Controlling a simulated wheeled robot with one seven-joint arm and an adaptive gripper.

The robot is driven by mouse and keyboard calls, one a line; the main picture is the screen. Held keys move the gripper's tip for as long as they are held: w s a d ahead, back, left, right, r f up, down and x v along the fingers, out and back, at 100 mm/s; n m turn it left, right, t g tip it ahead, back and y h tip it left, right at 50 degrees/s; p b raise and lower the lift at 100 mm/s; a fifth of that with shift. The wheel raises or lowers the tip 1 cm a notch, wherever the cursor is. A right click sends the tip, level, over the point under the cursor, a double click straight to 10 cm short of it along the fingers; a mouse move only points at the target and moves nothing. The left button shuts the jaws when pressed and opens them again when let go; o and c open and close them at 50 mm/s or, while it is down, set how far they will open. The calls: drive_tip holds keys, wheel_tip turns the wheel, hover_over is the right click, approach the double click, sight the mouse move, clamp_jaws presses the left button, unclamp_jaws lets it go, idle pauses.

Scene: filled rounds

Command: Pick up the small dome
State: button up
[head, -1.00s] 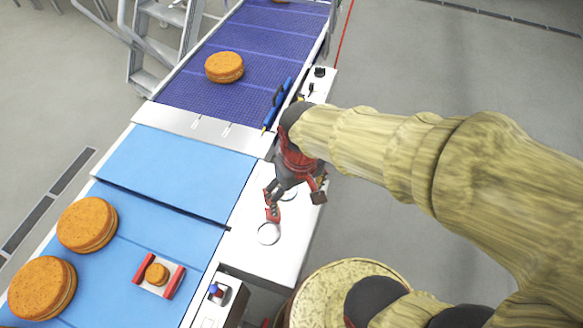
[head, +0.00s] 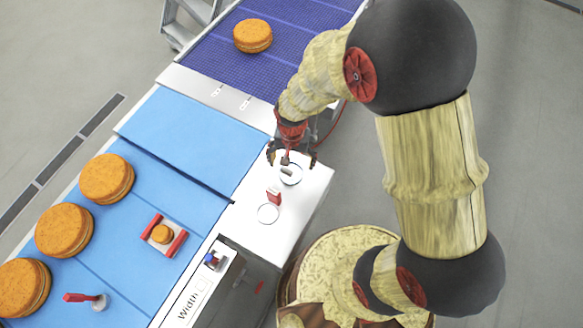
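My gripper (head: 291,160) points down over the white side table, with its dark fingers spread to left and right. A small pale piece (head: 287,171) shows below and between the fingers, inside or over a ring mark; its shape is too small to make out, and I see no contact. A small orange-brown rounded piece (head: 161,233) sits between two red rails on a pale holder on the blue belt, well left of my gripper. I cannot tell for sure which of these is the small dome.
The white side table (head: 300,205) also bears a small red piece (head: 274,197) and an empty ring mark (head: 268,214). Large filled rounds (head: 64,230) lie on the blue belt, one more (head: 253,36) on the purple belt. A red-handled tool (head: 86,299) lies at lower left.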

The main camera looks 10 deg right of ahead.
sight(291, 167)
drive_tip(key=f, duration=0.6)
drive_tip(key=shift+a+f, duration=0.2)
drive_tip(key=shift+f, duration=0.2)
drive_tip(key=shift+c, duration=0.7)
drive_tip(key=c, duration=1)
